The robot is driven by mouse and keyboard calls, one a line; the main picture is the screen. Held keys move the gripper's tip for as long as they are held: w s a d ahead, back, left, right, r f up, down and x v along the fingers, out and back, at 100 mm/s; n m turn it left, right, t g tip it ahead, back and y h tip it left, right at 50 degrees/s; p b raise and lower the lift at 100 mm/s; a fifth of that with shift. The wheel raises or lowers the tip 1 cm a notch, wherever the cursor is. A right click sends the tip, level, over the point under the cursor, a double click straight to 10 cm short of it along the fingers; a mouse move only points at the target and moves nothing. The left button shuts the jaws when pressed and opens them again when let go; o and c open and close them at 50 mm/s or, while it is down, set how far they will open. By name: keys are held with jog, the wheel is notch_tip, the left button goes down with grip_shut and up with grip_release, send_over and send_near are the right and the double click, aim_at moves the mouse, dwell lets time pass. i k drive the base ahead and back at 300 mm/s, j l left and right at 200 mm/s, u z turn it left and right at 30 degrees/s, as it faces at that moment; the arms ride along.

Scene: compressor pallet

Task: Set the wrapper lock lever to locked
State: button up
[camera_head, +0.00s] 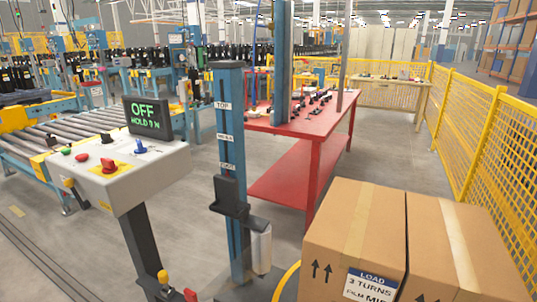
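A grey-white control box (125,178) stands on a dark post at the left. Its top carries a red knob on a yellow plate (108,166), a blue knob (140,147), and small green, red and black controls. A small dark lever with an orange part (69,184) sits on the box's left side. Below, a yellow-tipped handle (163,277) and a red-tipped handle (190,295) show at the bottom edge, partly cut off. I cannot tell which of these is the wrapper lock lever, or its setting. My gripper is not in view.
A display (148,117) on the box reads OFF in green. A blue mast (229,150) with a black carriage (230,197) stands to its right. Cartons (350,235) fill the lower right. A red table (318,135) and yellow fence (490,125) stand behind. Some floor is bare.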

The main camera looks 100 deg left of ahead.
aim_at(69, 183)
jog(key=k+l+u, duration=0.15)
jog(key=u, duration=3.35)
